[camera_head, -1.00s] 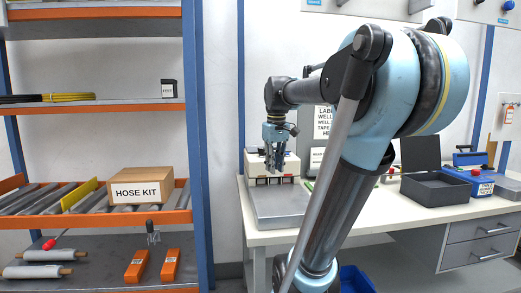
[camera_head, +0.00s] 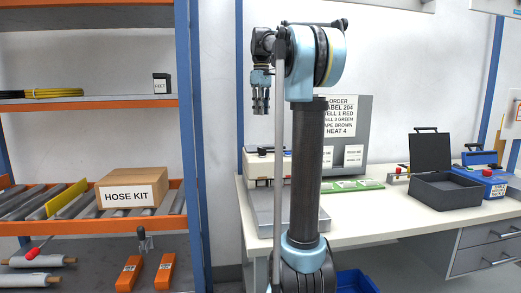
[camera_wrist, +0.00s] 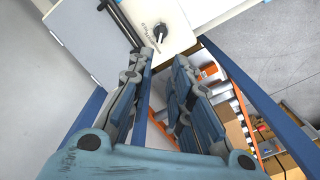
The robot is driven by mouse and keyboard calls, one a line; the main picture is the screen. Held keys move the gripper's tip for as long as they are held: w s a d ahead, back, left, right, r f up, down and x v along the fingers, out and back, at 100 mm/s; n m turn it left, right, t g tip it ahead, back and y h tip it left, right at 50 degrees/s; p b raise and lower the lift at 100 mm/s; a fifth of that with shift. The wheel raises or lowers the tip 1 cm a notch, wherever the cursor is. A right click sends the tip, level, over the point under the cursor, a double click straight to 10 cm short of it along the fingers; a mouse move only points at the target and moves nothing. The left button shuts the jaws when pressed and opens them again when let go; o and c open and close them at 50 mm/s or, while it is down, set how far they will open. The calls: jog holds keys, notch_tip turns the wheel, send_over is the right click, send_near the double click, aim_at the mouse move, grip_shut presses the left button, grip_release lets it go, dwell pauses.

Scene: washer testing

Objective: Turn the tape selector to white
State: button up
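A black round knob (camera_wrist: 160,32) with a light pointer mark sits on a cream panel (camera_wrist: 178,14) at the top of the wrist view. Small lettering beside it is too small to read, so I cannot tell its setting or be sure that it is the tape selector. My gripper (camera_head: 260,113) hangs fingers down above a cream device (camera_head: 262,160) at the left end of the bench. In the wrist view, its two fingers (camera_wrist: 162,58) stand apart with nothing between them. The knob lies beyond the fingertips, apart from them.
A grey plate (camera_head: 262,215) lies before the device. A black open case (camera_head: 446,190) and a blue box (camera_head: 487,176) stand to the right. A shelf with a hose kit box (camera_head: 140,190) is at the left.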

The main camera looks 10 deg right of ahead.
aim_at(262, 151)
notch_tip(262, 151, down, 17)
jog(key=shift+s+d+r, duration=0.1)
dwell(0.5)
grip_shut()
